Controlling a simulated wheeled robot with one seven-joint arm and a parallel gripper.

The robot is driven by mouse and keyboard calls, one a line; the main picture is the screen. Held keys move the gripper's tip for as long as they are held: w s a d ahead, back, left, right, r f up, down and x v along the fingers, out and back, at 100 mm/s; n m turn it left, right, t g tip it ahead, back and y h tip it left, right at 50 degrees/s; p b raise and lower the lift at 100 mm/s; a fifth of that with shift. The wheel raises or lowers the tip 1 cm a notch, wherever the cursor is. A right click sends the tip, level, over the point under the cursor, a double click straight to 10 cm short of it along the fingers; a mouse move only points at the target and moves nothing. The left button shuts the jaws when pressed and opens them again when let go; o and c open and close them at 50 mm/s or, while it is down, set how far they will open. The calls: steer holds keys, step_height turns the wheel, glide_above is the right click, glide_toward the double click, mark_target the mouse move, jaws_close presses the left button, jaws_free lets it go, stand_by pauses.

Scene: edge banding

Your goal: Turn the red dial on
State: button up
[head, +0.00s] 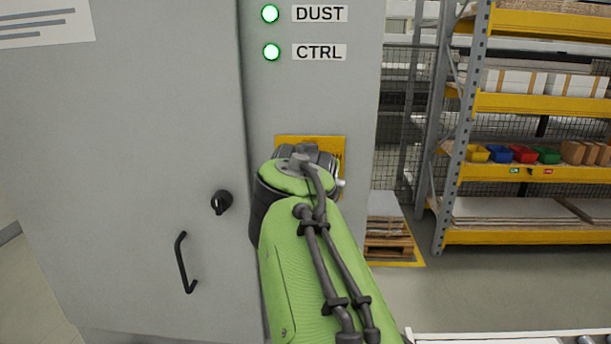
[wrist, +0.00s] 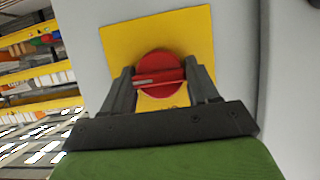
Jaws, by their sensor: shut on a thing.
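The red dial (wrist: 158,66) is round and sits on a yellow plate (wrist: 116,42) on the grey cabinet, seen in the wrist view. The dial's exact angle is hard to tell.
The grey cabinet (head: 150,120) has a black door handle (head: 184,262), a black knob (head: 221,202) and lit green DUST (head: 270,13) and CTRL (head: 271,52) lamps. Yellow shelving (head: 530,104) with bins stands at the right, with open floor before it.

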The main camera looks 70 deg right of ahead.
steer(key=shift+f, duration=0.1)
stand_by(0.3)
steer(key=o, duration=1)
steer(key=p+v, duration=0.3)
steer(key=v, duration=1.3)
steer(key=shift+w, duration=0.1)
